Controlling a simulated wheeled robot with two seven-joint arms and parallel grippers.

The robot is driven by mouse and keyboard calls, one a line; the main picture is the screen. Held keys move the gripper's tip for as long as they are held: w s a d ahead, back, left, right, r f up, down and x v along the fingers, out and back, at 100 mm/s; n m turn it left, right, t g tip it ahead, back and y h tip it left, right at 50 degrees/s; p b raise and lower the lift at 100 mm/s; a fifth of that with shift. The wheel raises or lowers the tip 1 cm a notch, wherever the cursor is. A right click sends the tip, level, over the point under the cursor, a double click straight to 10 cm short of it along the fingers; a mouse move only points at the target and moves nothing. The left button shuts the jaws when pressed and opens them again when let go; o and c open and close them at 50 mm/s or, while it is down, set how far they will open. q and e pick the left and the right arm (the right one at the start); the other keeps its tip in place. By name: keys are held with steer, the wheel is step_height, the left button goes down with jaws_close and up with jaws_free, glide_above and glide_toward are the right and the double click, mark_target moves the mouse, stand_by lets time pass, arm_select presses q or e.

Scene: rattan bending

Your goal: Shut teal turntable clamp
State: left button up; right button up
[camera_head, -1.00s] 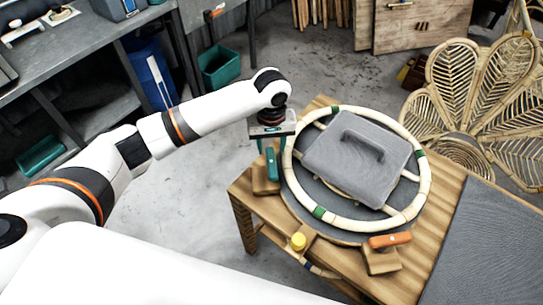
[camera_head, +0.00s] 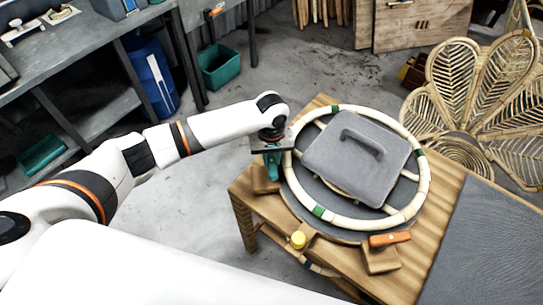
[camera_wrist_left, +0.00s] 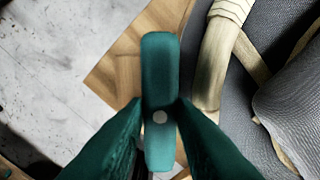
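The teal turntable clamp (camera_wrist_left: 160,68) shows as an upright-looking lever with a pale round pin in the left wrist view. In the head view it is mostly hidden under my left gripper (camera_head: 272,162), at the turntable's left edge. The two teal fingers of my left gripper (camera_wrist_left: 160,112) lie on either side of the lever, very close to it. I cannot tell whether they press on it. The grey turntable (camera_head: 300,205) carries a pale rattan ring (camera_head: 424,185) with green bands. My right gripper is not in view.
A grey weight with a handle (camera_head: 345,165) lies inside the ring. An orange clamp (camera_head: 390,239) and a yellow-topped clamp (camera_head: 298,240) stand at the turntable's near edge. A grey mat (camera_head: 485,245) covers the table's right part. Floor left of the wooden table is clear.

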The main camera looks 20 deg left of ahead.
arm_select(q)
steer(key=shift+c, duration=0.2)
steer(key=m+p, duration=0.3)
steer(key=shift+r, duration=0.2)
steer(key=m+p, duration=0.2)
steer(key=m, duration=0.2)
steer(key=shift+m+p, duration=0.3)
steer(key=shift+p, duration=0.05)
steer(key=m+p, duration=0.1)
steer(key=m, duration=0.4)
steer(key=shift+f+p, duration=0.15)
steer(key=shift+p, duration=0.2)
steer(key=m, duration=0.5)
steer(key=shift+p, duration=0.3)
steer(key=shift+m, duration=0.3)
steer(key=o, duration=1)
step_height(320, 180, up, 12)
steer(key=b, duration=0.2)
steer(key=shift+b, duration=0.3)
